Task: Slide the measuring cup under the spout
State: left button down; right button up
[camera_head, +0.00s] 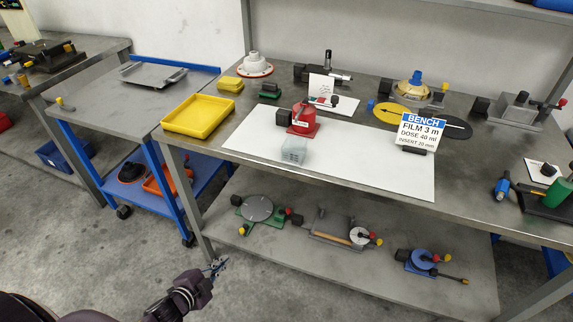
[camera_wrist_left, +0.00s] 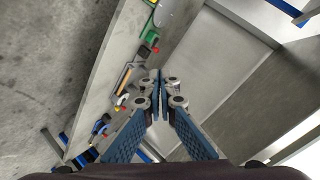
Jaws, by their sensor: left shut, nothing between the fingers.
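A clear measuring cup (camera_head: 293,150) stands on the white sheet (camera_head: 370,172) on the bench, just in front of a red device (camera_head: 303,122) with a black block at its left. The spout itself is too small to make out, and I cannot tell whether the cup is under it. My left gripper (camera_head: 217,266) is low in front of the bench, well below and left of the cup. Its fingers meet at the tips in the left wrist view (camera_wrist_left: 160,80), with nothing between them. My right gripper is not in view.
A yellow tray (camera_head: 198,116) sits at the bench's left end. A sign (camera_head: 419,131) stands right of the cup; a brass-topped device (camera_head: 411,92) is behind it. The lower shelf (camera_head: 290,258) holds several small devices. The sheet's front strip is clear.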

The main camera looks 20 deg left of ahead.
pick_arm(q)
jog(key=w+d+r+m+t+h, duration=0.1)
jog(key=w+d+r+m+h, duration=0.2)
jog(key=r, duration=0.7)
jog(key=d+r+m+t+h, duration=0.15)
jog(key=d+r+m, duration=0.3)
jog(key=r, duration=0.55)
jog(key=w+d+r+m+t+h, duration=0.15)
jog(key=d+r+m+h, duration=0.3)
jog(key=r, duration=0.55)
jog(key=p, duration=0.3)
send_near(297, 160)
jog(key=shift+g+y, duration=0.3)
jog(key=shift+y, duration=0.1)
jog(key=w+d, duration=0.1)
jog(key=w, duration=0.1)
jog(key=w+d+r, duration=0.1)
jog(key=w+d, duration=0.1)
jog(key=shift+d, duration=0.3)
jog(key=shift+w+a, duration=0.2)
jog(key=shift+w, duration=0.4)
